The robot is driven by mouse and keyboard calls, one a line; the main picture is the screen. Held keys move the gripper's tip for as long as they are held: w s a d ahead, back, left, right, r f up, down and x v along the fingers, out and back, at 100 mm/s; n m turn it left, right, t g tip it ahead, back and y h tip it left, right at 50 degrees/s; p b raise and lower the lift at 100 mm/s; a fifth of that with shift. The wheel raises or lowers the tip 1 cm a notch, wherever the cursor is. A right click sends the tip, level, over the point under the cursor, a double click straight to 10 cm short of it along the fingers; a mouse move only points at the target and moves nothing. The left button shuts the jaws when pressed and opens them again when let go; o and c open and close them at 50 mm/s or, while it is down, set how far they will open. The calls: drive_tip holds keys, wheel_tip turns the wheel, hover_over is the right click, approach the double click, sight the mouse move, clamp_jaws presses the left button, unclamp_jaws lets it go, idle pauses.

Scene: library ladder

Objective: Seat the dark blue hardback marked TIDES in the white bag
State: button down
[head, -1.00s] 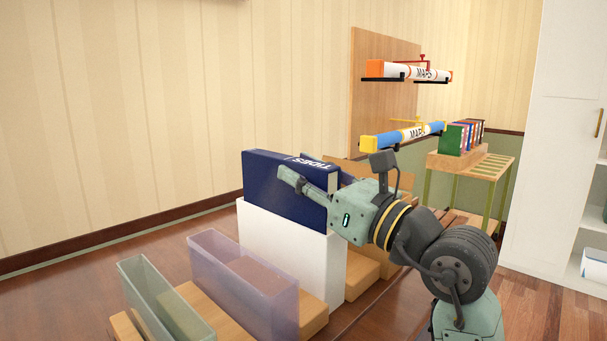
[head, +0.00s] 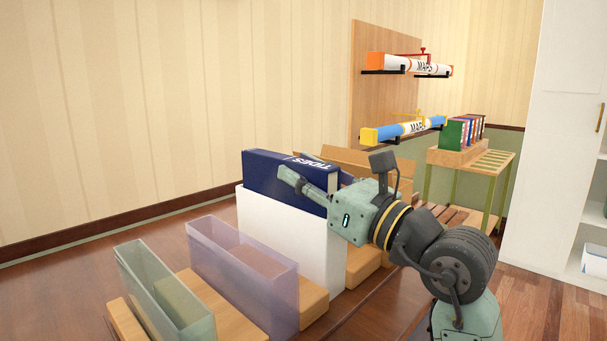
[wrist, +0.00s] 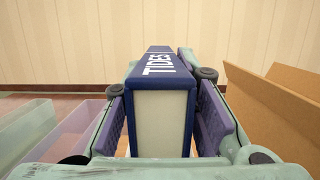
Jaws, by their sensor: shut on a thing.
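The dark blue hardback marked TIDES (head: 285,178) stands upright, its lower part inside the white bag (head: 290,240) and its upper part above the rim. My gripper (head: 310,182) is shut on the book near its right end. In the wrist view the book (wrist: 162,100) sits between my two purple-padded fingers (wrist: 162,115), with the TIDES lettering on top and pale page edges facing me. The bag's inside and the book's lower edge are hidden.
A clear purple bin (head: 245,285) and a greenish clear bin (head: 165,290) stand left of the bag on wooden blocks. A wooden bin (head: 370,165) stands behind. Map tubes (head: 405,130) hang on a board; a slatted stand (head: 475,165) holds several books.

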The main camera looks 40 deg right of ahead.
drive_tip(key=shift+f+b, duration=0.3)
drive_tip(key=shift+f, duration=0.15)
drive_tip(key=c, duration=1.2)
unclamp_jaws()
drive_tip(key=v, duration=1.2)
drive_tip(key=shift+s, duration=0.1)
